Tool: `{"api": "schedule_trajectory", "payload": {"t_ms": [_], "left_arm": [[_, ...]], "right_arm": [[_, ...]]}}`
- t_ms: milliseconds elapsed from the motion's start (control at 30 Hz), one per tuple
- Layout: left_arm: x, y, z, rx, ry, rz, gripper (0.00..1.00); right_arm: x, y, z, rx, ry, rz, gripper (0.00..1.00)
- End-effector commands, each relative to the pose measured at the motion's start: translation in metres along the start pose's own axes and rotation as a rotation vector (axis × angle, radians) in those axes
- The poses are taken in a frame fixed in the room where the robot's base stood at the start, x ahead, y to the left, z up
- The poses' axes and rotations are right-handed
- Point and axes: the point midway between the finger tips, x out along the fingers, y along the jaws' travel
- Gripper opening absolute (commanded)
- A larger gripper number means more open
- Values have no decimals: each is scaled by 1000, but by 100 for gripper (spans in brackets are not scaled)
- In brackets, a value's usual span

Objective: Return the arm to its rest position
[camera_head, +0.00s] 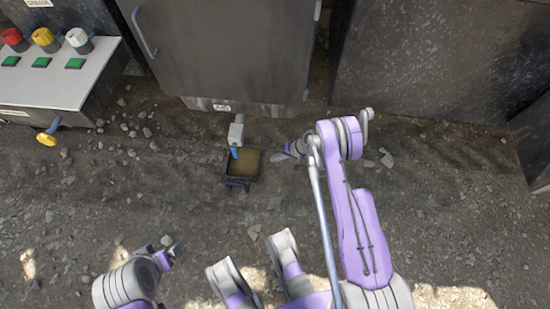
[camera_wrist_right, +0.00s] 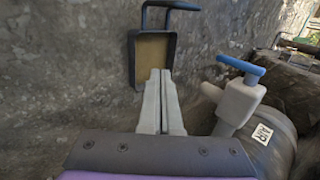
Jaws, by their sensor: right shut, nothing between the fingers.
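My right arm reaches forward at the right of the middle in the head view. Its gripper (camera_head: 282,156) is just right of a small dark bin. In the right wrist view the two grey fingers (camera_wrist_right: 158,78) lie together with nothing between them. Their tips overlap the lower edge of the bin in the picture; contact cannot be told. My left gripper (camera_head: 176,249) is low at the left in the head view, small and apart from other things; its jaw state is unclear.
The dark bin (camera_head: 227,168) holds brown material. A grey valve (camera_head: 236,133) with a blue handle stands behind it; it also shows in the right wrist view (camera_wrist_right: 237,103). A control panel (camera_head: 65,75) is at left, a metal cabinet (camera_head: 225,50) behind. Stony ground is mostly clear.

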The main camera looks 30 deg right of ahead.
Motion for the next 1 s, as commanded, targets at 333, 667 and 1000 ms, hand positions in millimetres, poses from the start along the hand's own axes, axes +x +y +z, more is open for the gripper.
{"api": "schedule_trajectory", "payload": {"t_ms": [333, 667, 1000], "left_arm": [[0, 0, 0, 0, 0, 0, 80], [0, 0, 0, 0, 0, 0, 80], [0, 0, 0, 0, 0, 0, 80]], "right_arm": [[-1, -2, 0, -1, 0, 1, 0], [-62, -81, 0, -84, 10, 96, 0], [-162, -171, 47, -230, 39, 240, 0]]}}
